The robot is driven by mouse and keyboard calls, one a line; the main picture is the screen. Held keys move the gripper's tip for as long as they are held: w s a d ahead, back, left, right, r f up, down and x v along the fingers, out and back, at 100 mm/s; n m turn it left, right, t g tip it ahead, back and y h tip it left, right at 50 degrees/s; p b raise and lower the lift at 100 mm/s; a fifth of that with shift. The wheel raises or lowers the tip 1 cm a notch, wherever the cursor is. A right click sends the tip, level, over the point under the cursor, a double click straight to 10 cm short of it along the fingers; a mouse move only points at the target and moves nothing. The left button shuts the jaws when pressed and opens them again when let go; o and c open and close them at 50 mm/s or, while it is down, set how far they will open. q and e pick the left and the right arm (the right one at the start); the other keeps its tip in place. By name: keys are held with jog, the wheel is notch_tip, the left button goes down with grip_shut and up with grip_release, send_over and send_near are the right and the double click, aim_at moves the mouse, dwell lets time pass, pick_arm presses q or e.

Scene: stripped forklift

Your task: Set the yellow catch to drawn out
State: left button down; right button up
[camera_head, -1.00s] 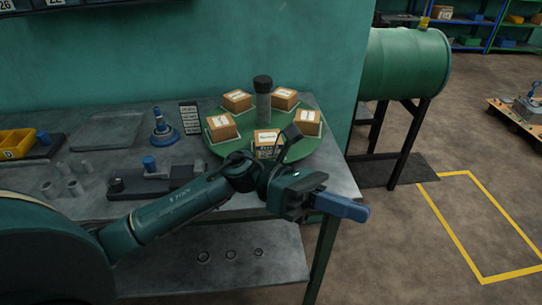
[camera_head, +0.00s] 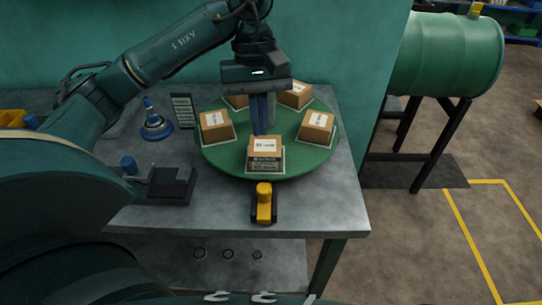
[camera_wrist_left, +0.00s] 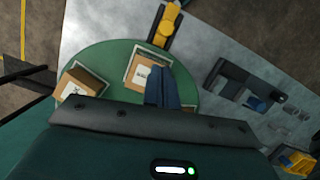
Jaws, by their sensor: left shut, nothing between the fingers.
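The yellow catch (camera_head: 264,203) sits at the front edge of the workbench, just in front of the green turntable (camera_head: 318,158). It also shows at the top of the left wrist view (camera_wrist_left: 168,24), beside the turntable rim. How far it is drawn out I cannot tell. My left gripper (camera_head: 262,131) points down over the turntable, behind the front box, with its blue fingers together and nothing between them. The fingers also show in the left wrist view (camera_wrist_left: 162,104), apart from the catch. My right gripper is not in view.
Several cardboard boxes (camera_head: 265,148) stand on the turntable around its middle. A blue-topped fixture (camera_head: 165,184) and a blue-knobbed stand (camera_head: 155,124) are to the left. The bench top (camera_head: 325,205) right of the catch is clear. A green tank (camera_head: 447,56) stands at the right.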

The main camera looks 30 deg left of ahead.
aim_at(261, 187)
pick_arm(q)
jog(key=p+x, duration=0.1)
jog(key=x, duration=0.9)
jog(key=shift+s, duration=0.2)
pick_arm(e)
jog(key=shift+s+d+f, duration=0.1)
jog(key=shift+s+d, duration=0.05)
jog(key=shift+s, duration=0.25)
pick_arm(q)
jog(key=shift+s+d, duration=0.1)
jog(key=shift+s+d+f+b, duration=0.15)
jog(key=shift+s+d+b, duration=0.45)
jog(key=shift+s, duration=0.25)
jog(key=shift+s+d, duration=0.1)
jog(key=shift+s, duration=0.3)
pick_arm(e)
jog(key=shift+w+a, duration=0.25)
